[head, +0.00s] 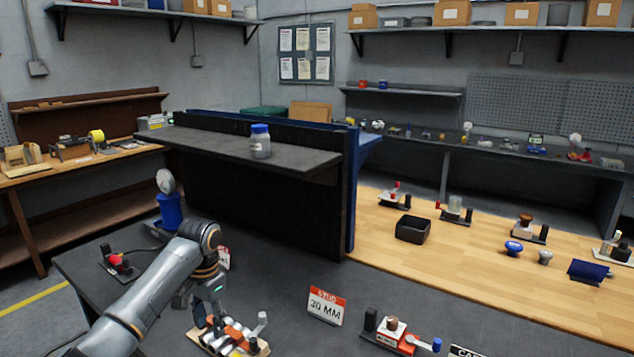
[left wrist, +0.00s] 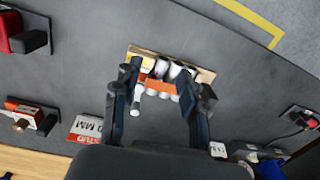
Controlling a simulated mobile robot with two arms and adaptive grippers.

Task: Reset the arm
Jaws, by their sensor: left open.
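A small device with white cylinders and an orange band sits on a light wooden base (head: 258,350) at the bottom of the head view. It also shows near the centre of the left wrist view (left wrist: 178,72). A short arm with a white tip (head: 262,318) stands at its right; in the left wrist view this arm (left wrist: 136,98) points toward the camera side, near the left finger. My left gripper (head: 207,318) is open above the device, its fingers (left wrist: 160,95) on either side of it. Contact cannot be told. My right gripper is not in view.
A "STUD 30 MM" sign (head: 325,306) stands right of the device. A red-and-white fixture (head: 394,335) is farther right. A red button box (head: 120,263) and a blue cylinder with a gauge (head: 168,210) are at left. Bare dark tabletop surrounds the device.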

